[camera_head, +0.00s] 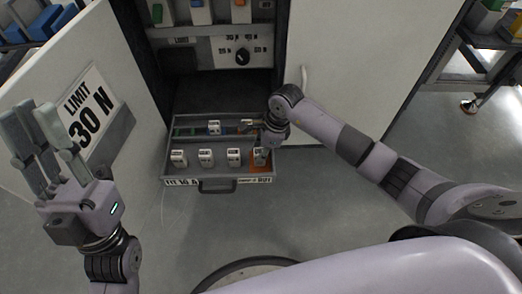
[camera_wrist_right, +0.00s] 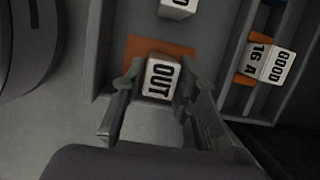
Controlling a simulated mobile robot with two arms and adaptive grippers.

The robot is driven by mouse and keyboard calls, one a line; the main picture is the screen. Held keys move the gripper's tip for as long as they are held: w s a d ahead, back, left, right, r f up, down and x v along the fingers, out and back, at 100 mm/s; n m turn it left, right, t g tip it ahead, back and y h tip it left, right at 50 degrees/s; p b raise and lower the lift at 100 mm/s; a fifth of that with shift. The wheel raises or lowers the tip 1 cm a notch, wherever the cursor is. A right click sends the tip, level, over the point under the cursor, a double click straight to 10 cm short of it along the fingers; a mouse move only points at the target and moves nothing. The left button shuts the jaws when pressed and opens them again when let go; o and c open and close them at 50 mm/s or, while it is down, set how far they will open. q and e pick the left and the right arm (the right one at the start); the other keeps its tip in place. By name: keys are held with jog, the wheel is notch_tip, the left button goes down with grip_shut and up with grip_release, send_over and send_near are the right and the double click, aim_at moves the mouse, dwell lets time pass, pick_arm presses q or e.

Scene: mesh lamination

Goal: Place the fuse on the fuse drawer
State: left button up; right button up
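The fuse drawer (camera_head: 180,180) is pulled out at the foot of the cabinet, with a row of white fuses along its front. The white fuse marked OUT (camera_wrist_right: 162,79) stands on an orange patch (camera_wrist_right: 183,51) at the drawer's right end; in the head view this fuse (camera_head: 260,158) is partly under my right gripper (camera_head: 262,147). In the right wrist view my right gripper (camera_wrist_right: 157,80) has its fingers apart, one on each side of that fuse, with a small gap at the left. My left gripper (camera_head: 36,120) is open and empty, raised at the left.
The drawer also holds a GOOD fuse (camera_wrist_right: 279,66) marked 16 A in its rear row. A black drawer handle (camera_head: 217,185) faces me. An open door marked LIMIT 30 N (camera_head: 88,105) stands at left. Cabinet panel with knob (camera_head: 242,56) is above. Floor in front is clear.

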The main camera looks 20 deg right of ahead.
jog(key=o, duration=0.3)
jog(key=shift+o, duration=0.2)
jog(key=shift+r, duration=0.1)
